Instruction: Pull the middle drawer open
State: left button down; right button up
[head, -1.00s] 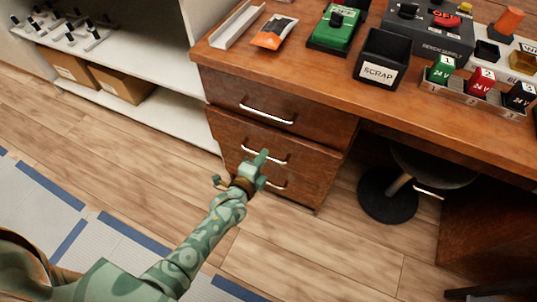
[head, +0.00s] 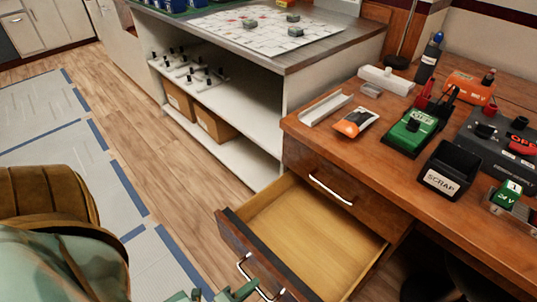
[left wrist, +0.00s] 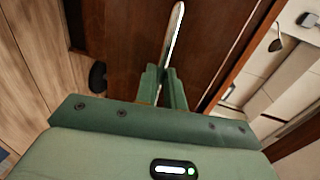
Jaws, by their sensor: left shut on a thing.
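The middle drawer (head: 305,230) stands pulled well out of the wooden desk, below the closed top drawer (head: 310,181), and its pale inside looks empty. Its silver bar handle (head: 243,268) is on the dark front panel at the bottom of the head view. My left gripper (head: 238,292) is at this handle, partly cut off by the lower edge. In the left wrist view the left gripper's green fingers (left wrist: 162,86) are shut on the handle (left wrist: 174,38), which runs up from between them. My right gripper is out of view.
A white open shelf unit (head: 235,95) stands left of the desk. The desktop carries a black scrap bin (head: 450,170), a green device (head: 410,133) and an orange packet (head: 355,122). Bare wood floor (head: 170,190) lies left of the open drawer.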

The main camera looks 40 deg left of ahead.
pick_arm(q)
jog(key=shift+f+v, duration=0.2)
jog(key=shift+v, duration=0.7)
jog(key=shift+f+v, duration=0.15)
jog(key=shift+v, duration=0.7)
jog(key=shift+s, duration=0.1)
jog(key=c, duration=1.5)
grip_release()
